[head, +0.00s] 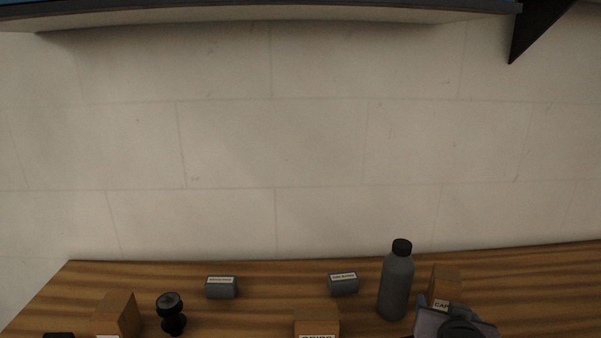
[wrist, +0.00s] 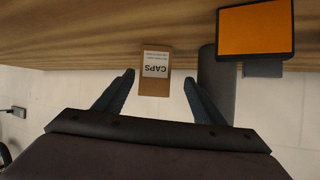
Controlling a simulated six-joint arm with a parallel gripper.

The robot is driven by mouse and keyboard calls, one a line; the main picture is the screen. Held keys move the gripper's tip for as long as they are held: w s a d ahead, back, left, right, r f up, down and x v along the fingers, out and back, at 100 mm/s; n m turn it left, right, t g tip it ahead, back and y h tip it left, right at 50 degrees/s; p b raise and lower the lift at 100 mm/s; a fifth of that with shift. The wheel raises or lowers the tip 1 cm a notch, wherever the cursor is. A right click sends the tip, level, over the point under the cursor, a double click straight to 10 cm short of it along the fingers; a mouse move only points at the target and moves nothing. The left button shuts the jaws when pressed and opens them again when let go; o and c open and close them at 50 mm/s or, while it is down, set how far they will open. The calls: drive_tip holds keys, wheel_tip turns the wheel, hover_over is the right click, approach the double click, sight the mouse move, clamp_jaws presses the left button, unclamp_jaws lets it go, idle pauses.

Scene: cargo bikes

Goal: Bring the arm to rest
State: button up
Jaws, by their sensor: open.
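My gripper (wrist: 159,79) is open in the wrist view, with its two dark fingers apart and nothing touching their inner sides. A small brown box labelled CAPS (wrist: 155,85) shows in the gap between the fingertips, seemingly beyond them. In the head view, part of my arm (head: 455,323) is at the bottom right, in front of the CAPS box (head: 446,283) and covering its lower part. The fingertips cannot be made out there.
A grey bottle (head: 396,286) stands just left of my arm. Two grey labelled blocks (head: 221,288) (head: 344,284), a black knobbed object (head: 171,314) and brown boxes (head: 118,314) (head: 317,320) are on the wooden table (head: 270,275). An orange panel (wrist: 255,30) shows in the wrist view. A shelf (head: 250,14) overhangs.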

drive_tip(key=s+a+g+y+p, duration=0.1)
drive_tip(key=s+a+g+p, duration=0.1)
drive_tip(key=s+a+p, duration=0.1)
drive_tip(key=s+a+r+g+y+p, duration=0.1)
drive_tip(key=s+a+g+p, duration=0.2)
drive_tip(key=s+a+p, duration=0.1)
drive_tip(key=s+a+g+y+p, duration=0.2)
drive_tip(key=s+a+g+p, duration=0.1)
drive_tip(key=s+a+p, duration=0.1)
drive_tip(key=shift+r+p, duration=0.3)
drive_tip(key=shift+p, duration=0.05)
drive_tip(key=s+a+f+n+g, duration=0.3)
drive_tip(key=s+a+f+n, duration=0.2)
drive_tip(key=s+f, duration=0.1)
drive_tip(key=shift+s+a+y, duration=0.3)
drive_tip(key=shift+s+a, duration=0.1)
drive_tip(key=shift+s, duration=0.2)
idle(0.4)
